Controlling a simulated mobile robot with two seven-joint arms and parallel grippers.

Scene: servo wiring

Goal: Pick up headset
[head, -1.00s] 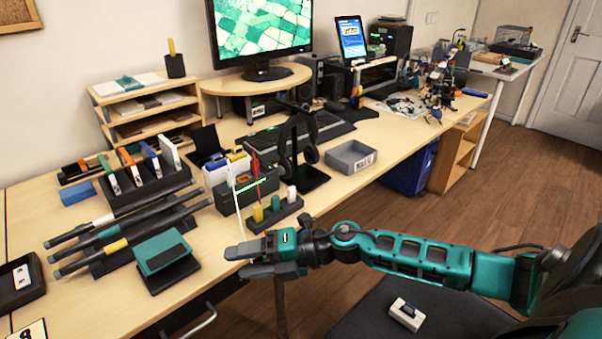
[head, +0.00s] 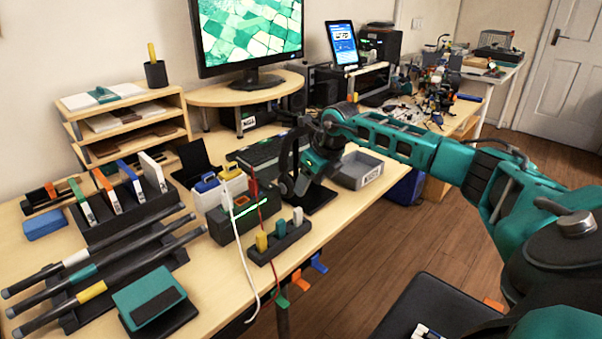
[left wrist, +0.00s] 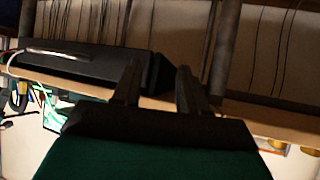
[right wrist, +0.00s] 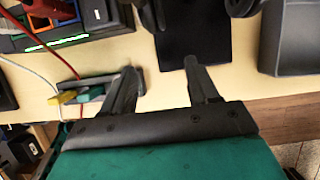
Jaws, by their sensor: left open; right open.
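The dark headset (head: 284,160) hangs on a black stand whose flat base (head: 320,201) rests on the desk near its front edge. My right gripper (head: 303,180) is at the headset's right side in the head view and hides part of it. In the right wrist view my right gripper (right wrist: 160,76) is open with nothing between its fingers. The headset's dark ear cups (right wrist: 240,7) show at the top edge there, beyond the fingertips. My left gripper (left wrist: 156,72) is open and empty in the left wrist view. It is outside the head view.
A grey bin (head: 358,171) stands right of the stand. A black box (head: 240,212) with red and white cables and a small block holder (head: 279,241) stand to its left. A monitor (head: 248,38) stands behind. A dark chair seat (head: 430,310) is in front of the desk.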

